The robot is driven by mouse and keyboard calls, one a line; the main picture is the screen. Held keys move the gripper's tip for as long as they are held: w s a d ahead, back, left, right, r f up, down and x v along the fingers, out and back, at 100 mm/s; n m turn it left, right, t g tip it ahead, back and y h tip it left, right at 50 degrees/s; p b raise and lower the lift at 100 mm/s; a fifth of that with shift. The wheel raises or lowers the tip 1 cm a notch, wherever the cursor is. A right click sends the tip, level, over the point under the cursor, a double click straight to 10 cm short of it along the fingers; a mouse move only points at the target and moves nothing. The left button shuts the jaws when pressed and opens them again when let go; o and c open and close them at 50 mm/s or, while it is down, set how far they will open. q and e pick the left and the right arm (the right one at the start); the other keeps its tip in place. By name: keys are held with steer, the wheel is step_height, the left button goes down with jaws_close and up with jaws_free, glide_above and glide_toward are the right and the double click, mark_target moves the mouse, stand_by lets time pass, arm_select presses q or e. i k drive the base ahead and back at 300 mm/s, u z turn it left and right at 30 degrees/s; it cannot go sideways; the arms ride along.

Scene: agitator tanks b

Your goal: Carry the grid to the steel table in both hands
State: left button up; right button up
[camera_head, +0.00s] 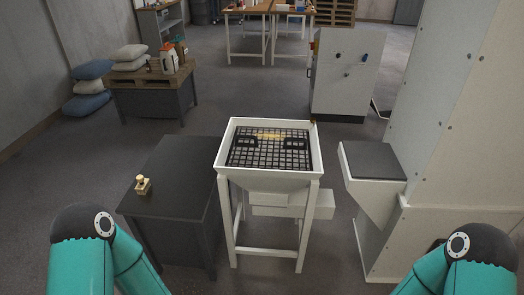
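The grid (268,157) is a dark mesh lying inside the top of a white hopper stand (229,178). Two black handles show on it, a left one (247,142) and a right one (294,143). A yellowish strip (269,136) lies at its far side. A dark-topped table (173,172) stands just left of the hopper; I cannot tell whether it is the steel table. My two teal arms show only at the lower left and lower right corners, well apart from the grid. Both grippers are out of view.
A small brass-coloured object (143,185) stands on the dark table. A white housing with a dark lid (373,160) is right of the hopper, beside a tall pale wall. A white cabinet (346,75) stands behind. A pallet-topped bench (152,92) holds bottles. Floor between is clear.

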mark_target(186, 156)
steer(key=z, duration=0.1)
steer(key=i, duration=0.9)
steer(key=u, duration=0.05)
